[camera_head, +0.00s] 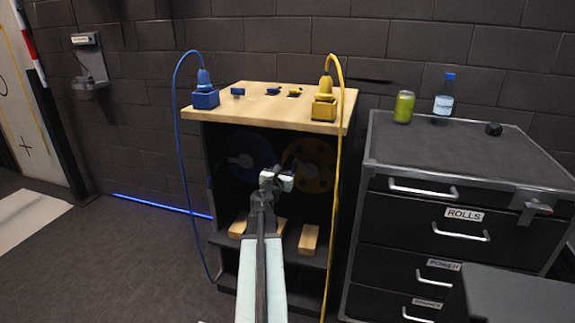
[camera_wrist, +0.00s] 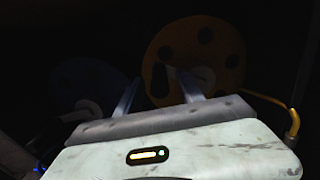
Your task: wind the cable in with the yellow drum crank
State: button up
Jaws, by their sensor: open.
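The yellow drum (camera_head: 314,178) is inside the dark cabinet under the wooden top, on the right; it also shows in the wrist view (camera_wrist: 205,45) as a dim disc with round holes. A pale grey part, perhaps its crank (camera_wrist: 203,74), is near the drum's middle, partly behind my right finger. My gripper (camera_head: 276,180) is open and empty in front of the cabinet opening. In the wrist view its fingers (camera_wrist: 157,92) point at the drum's lower part; I cannot tell the remaining gap. The yellow cable (camera_head: 339,150) hangs from the yellow plug (camera_head: 326,86) down the cabinet's right side.
The blue drum (camera_head: 245,150) with a pale crank sits left of the yellow one. Wooden blocks (camera_head: 308,239) lie on the shelf below. The blue cable (camera_head: 178,120) hangs at the left. A drawer cabinet (camera_head: 455,150) stands at the right. Open floor lies left.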

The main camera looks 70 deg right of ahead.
jog(key=d, duration=0.3)
jog(key=shift+w, duration=0.1)
jog(key=shift+a, duration=0.1)
jog(key=shift+c, duration=0.4)
grip_shut()
jog(key=shift+a, duration=0.1)
dwell(0.7)
